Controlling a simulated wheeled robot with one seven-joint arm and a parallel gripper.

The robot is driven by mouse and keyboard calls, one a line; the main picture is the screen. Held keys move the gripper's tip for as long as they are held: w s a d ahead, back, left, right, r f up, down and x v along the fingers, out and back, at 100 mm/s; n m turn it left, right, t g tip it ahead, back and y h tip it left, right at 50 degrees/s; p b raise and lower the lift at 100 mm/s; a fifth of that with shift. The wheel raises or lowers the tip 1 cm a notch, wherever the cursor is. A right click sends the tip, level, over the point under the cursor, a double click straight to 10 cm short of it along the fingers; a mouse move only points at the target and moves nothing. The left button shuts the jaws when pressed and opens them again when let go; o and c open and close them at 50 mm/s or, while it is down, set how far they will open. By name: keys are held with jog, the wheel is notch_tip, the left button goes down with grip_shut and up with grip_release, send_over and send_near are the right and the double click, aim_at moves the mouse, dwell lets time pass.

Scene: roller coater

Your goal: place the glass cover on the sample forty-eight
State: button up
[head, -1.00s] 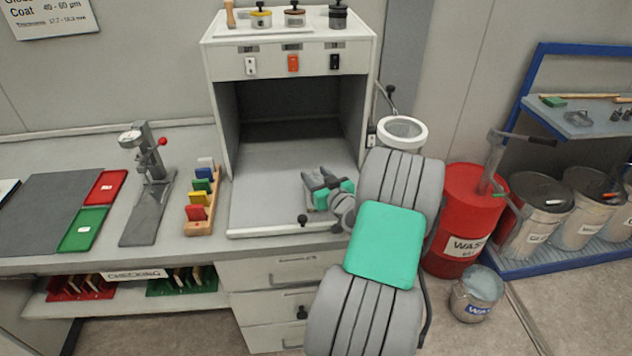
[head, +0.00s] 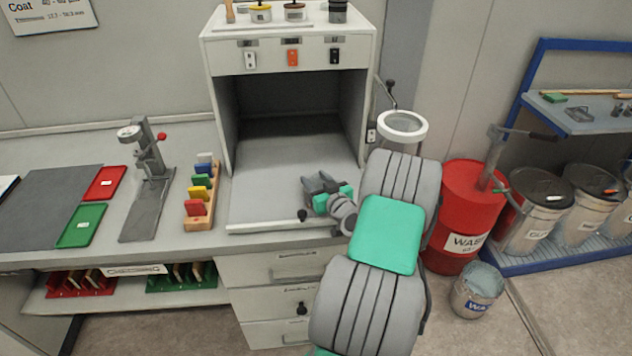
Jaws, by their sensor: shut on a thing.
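My gripper (head: 318,184) is low over the floor of the open grey booth, near its front right corner. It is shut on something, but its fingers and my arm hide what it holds. I cannot make out a clear glass cover anywhere. No label reading forty-eight is legible, so I cannot tell which thing is that sample. A red tray (head: 113,178) and a green tray (head: 72,238) lie on the left bench, each with a small white label.
A red waste drum (head: 462,195) stands right of my arm.

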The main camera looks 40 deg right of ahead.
jog(key=shift+s+f, duration=0.1)
jog(key=shift+f, duration=0.25)
jog(key=o, duration=1)
jog(key=shift+a, duration=0.1)
jog(key=shift+c, duration=0.2)
jog(key=o, duration=0.4)
jog(key=shift+f, duration=0.25)
jog(key=shift+r+p, duration=0.45)
jog(key=shift+p, duration=0.3)
jog(key=shift+r+p, duration=0.45)
jog(key=shift+p, duration=0.25)
jog(key=shift+s+f+b, duration=0.2)
jog(key=shift+s+b, duration=0.35)
jog(key=shift+s, duration=0.05)
jog(key=shift+s+f+b, duration=0.2)
jog(key=shift+s+b, duration=0.3)
jog(key=shift+s, duration=0.05)
jog(key=v, duration=0.3)
jog(key=b+v, duration=0.1)
jog(key=v, duration=0.2)
jog(key=r+b+v, duration=0.1)
jog(key=v, duration=0.2)
jog(key=shift+s+a+r, duration=0.15)
jog(key=shift+s+a, duration=0.05)
jog(key=shift+a, duration=0.05)
